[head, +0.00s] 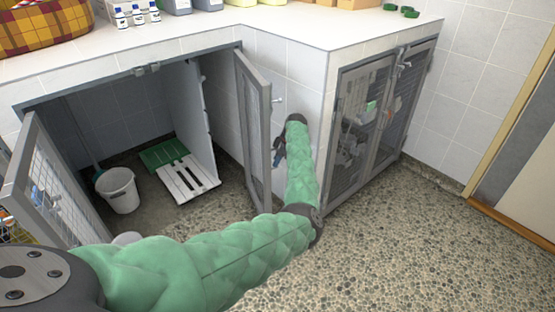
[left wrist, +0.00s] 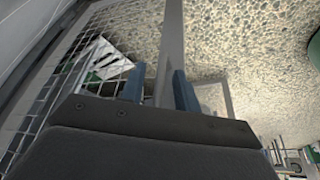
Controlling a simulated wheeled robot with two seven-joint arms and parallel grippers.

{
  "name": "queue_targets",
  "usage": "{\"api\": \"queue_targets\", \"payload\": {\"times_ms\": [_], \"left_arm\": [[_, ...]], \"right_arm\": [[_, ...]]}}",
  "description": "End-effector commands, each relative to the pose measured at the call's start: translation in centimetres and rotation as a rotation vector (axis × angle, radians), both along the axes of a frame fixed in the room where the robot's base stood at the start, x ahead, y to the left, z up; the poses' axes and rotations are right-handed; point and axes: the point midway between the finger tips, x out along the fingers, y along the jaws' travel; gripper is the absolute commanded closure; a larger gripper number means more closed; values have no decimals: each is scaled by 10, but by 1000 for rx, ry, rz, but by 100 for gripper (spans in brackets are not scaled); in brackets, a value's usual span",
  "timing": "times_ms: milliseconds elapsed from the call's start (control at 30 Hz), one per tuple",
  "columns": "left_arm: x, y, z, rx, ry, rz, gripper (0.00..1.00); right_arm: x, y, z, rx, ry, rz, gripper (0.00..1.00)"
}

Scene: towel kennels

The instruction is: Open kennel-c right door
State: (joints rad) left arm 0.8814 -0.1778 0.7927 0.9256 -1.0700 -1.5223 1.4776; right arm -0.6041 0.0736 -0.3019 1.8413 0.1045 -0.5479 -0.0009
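The right door (head: 254,125) of the open kennel stands swung well out from the front. It is a grey frame with a mesh panel. My left gripper (head: 279,150) is beside the outer side of this door, partly hidden by my arm. In the left wrist view the blue fingers of my left gripper (left wrist: 159,88) are apart, with the grey door frame (left wrist: 169,40) running between them. I cannot tell whether either finger touches it. No label shows which kennel is kennel-c. My right gripper is not in view.
The left door (head: 52,185) of the same kennel is also open. Inside are a white bucket (head: 119,190) and a white slatted board (head: 187,181). A second kennel with shut mesh doors (head: 362,120) stands at right. The pebbled floor (head: 400,240) in front is clear.

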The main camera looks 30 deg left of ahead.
Motion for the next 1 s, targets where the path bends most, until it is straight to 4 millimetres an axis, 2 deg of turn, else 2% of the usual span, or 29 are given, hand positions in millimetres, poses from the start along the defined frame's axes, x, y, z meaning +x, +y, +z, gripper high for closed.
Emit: {"api": "queue_targets", "payload": {"times_ms": [233,433,800,1000], "left_arm": [[0,1,9,1,-1,1,68],[1,0,42,1,-2,0,68],[-6,-66,79,-1,-1,-1,68],[-8,-95,97,-1,0,-1,68]], "right_arm": [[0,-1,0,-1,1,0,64],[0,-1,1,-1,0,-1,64],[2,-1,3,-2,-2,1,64],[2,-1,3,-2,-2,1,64]]}}
